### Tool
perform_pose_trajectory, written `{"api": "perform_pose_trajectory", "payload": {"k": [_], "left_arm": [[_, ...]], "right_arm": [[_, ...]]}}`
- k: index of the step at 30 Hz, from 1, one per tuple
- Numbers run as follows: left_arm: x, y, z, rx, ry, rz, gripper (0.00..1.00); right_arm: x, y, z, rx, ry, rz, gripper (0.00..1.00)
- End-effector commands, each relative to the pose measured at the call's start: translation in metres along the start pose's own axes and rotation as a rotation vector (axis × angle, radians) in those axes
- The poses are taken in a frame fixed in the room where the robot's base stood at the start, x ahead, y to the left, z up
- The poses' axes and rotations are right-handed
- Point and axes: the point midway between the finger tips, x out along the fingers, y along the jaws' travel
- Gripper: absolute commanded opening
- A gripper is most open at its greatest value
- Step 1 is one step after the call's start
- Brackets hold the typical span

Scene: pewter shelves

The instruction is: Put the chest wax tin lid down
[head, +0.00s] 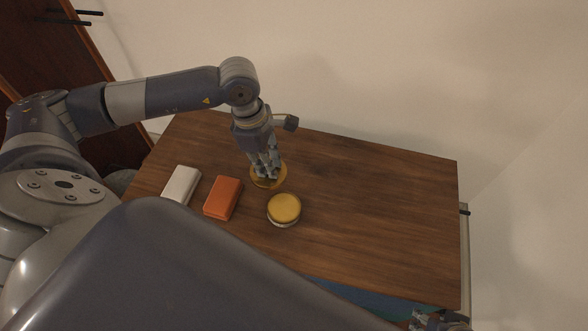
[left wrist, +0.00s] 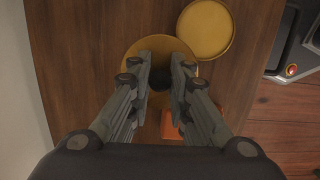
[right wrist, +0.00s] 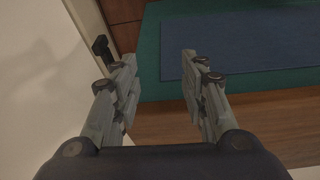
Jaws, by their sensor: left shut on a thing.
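The chest wax tin lid (head: 258,181) is a round yellow disc under my left gripper (head: 267,174). In the left wrist view, the lid (left wrist: 133,52) lies beneath the fingertips (left wrist: 160,78), which are closed around a dark knob at its middle. The lid is at or very close to the wooden top; I cannot tell if it touches. The round tin (head: 284,208), yellow on top with a paler side, stands just beside it; it also shows in the left wrist view (left wrist: 205,28). My right gripper (right wrist: 162,68) is open and empty, away from these things.
An orange box (head: 223,198) and a white box (head: 182,186) lie left of the tin on the wooden top (head: 380,200). The right part of this top is clear. A pale wall (head: 370,60) runs behind it. A blue mat (right wrist: 240,45) shows in the right wrist view.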

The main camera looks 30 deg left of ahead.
Motion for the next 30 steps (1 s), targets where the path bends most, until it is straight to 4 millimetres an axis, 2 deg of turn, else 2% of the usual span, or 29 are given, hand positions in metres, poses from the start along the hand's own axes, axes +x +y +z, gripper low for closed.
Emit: {"api": "perform_pose_trajectory", "payload": {"k": [1, 6, 10, 13, 20, 30], "left_arm": [[0.003, -0.004, -0.008, -0.078, 0.004, 0.008, 0.0], [0.007, -0.009, -0.023, -0.287, 0.003, 0.041, 0.0], [0.008, -0.009, -0.027, -0.363, -0.001, 0.055, 0.0], [0.01, -0.001, -0.023, -0.385, -0.006, 0.06, 0.0], [0.018, 0.046, 0.004, -0.386, -0.008, 0.059, 0.0], [0.032, 0.114, 0.039, -0.383, -0.005, 0.057, 0.0]], "right_arm": [[0.002, 0.0, -0.001, 0.0, 0.002, 0.001, 0.4], [0.007, 0.001, 0.001, 0.0, -0.007, 0.001, 0.4], [0.011, 0.001, 0.004, -0.002, -0.014, 0.003, 0.4], [0.012, 0.002, 0.005, -0.004, -0.016, 0.005, 0.4], [0.007, 0.004, 0.006, -0.01, -0.017, 0.01, 0.4], [-0.026, 0.004, 0.004, -0.005, 0.004, 0.009, 0.4]]}}
